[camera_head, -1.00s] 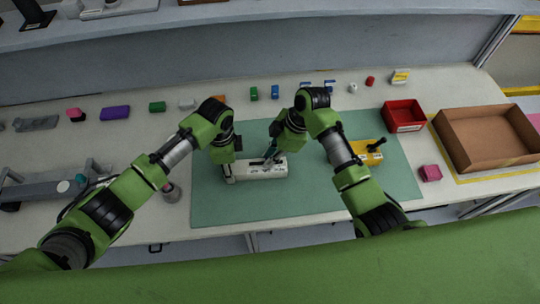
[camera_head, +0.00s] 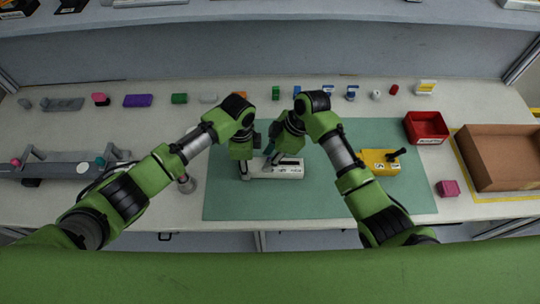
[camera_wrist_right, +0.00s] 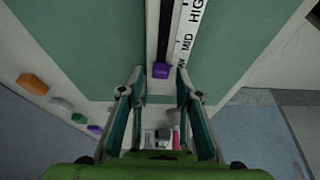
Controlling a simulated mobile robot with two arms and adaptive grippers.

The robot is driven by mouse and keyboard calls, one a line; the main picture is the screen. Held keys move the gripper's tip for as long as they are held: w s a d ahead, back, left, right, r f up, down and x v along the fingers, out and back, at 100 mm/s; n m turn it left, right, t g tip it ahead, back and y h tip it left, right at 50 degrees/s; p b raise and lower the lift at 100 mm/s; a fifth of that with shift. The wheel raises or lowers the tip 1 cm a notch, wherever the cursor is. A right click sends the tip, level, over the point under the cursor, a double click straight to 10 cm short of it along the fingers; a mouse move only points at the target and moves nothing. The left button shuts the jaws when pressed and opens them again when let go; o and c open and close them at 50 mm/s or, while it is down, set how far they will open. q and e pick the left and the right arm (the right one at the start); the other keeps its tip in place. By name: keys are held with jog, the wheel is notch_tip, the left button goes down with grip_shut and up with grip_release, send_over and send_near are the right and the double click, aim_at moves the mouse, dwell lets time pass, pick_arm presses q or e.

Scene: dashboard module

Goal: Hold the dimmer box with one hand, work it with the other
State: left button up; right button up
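The dimmer box (camera_head: 286,171) is a long white box lying on the green mat. In the right wrist view its white face (camera_wrist_right: 187,35) carries the words MID and HIGH beside a dark slot, with a purple slider knob (camera_wrist_right: 161,71) in the slot. My right gripper (camera_head: 269,151) is above the box's middle. In the right wrist view its two fingers (camera_wrist_right: 160,74) are apart, one on each side of the knob, with gaps visible. My left gripper (camera_head: 245,168) is at the box's left end; its grip is too small to make out.
A yellow box with a black lever (camera_head: 374,163) stands on the mat (camera_head: 320,202) to the right. A red bin (camera_head: 426,127), a brown tray (camera_head: 500,157) and a pink block (camera_head: 448,188) are further right. A grey device (camera_head: 50,168) is at left. Several small blocks line the back.

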pick_arm(q)
jog(key=shift+a, duration=0.1)
pick_arm(e)
jog(key=v, duration=1.2)
pick_arm(q)
jog(key=o, duration=1.6)
jog(key=shift+c, duration=0.2)
